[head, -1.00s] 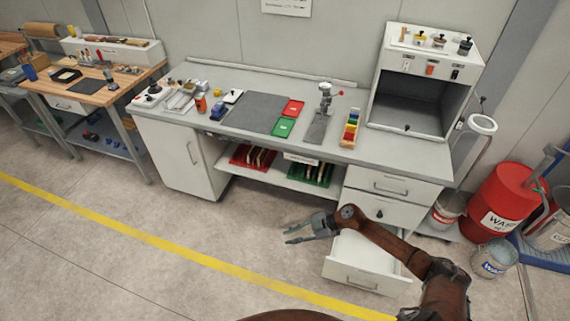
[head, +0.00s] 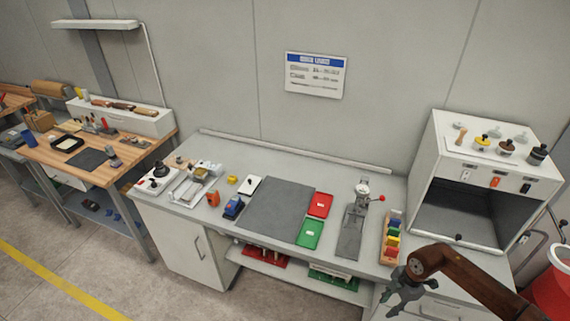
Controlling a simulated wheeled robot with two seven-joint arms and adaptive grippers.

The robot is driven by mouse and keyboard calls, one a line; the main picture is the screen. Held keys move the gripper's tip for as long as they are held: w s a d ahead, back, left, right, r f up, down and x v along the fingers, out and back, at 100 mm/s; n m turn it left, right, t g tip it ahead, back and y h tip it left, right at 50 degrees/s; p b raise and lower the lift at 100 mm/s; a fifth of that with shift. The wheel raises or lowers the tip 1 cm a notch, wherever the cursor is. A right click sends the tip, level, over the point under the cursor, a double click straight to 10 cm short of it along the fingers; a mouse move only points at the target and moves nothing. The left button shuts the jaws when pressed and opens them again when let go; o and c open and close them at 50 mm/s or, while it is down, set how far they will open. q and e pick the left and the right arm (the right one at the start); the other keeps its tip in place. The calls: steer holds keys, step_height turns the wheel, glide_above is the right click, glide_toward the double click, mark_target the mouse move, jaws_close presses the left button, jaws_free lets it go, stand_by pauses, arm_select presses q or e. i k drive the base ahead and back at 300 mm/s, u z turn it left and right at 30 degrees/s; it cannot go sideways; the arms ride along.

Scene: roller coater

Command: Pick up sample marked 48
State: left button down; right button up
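No number 48 can be read on anything in view. Under the bench top, a shelf holds a red tray (head: 262,257) and a green tray (head: 335,280); thin upright pieces show in them, partly hidden by the bench edge. My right gripper (head: 393,300) is at the lower right, in front of the bench's drawers, with its fingers apart and nothing visible between them. My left gripper is out of view.
The grey bench (head: 290,165) carries a dark mat (head: 275,210), a small red tray (head: 320,205), a small green tray (head: 310,234), a stand (head: 355,215), a colored block rack (head: 391,238) and an open-fronted cabinet (head: 470,165). A wooden workbench (head: 90,170) stands at left.

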mark_target(194, 188)
steer(key=u, duration=0.15)
steer(key=i, duration=1.3)
steer(key=u, duration=1.2)
steer(key=i, duration=1)
steer(key=u, duration=0.7)
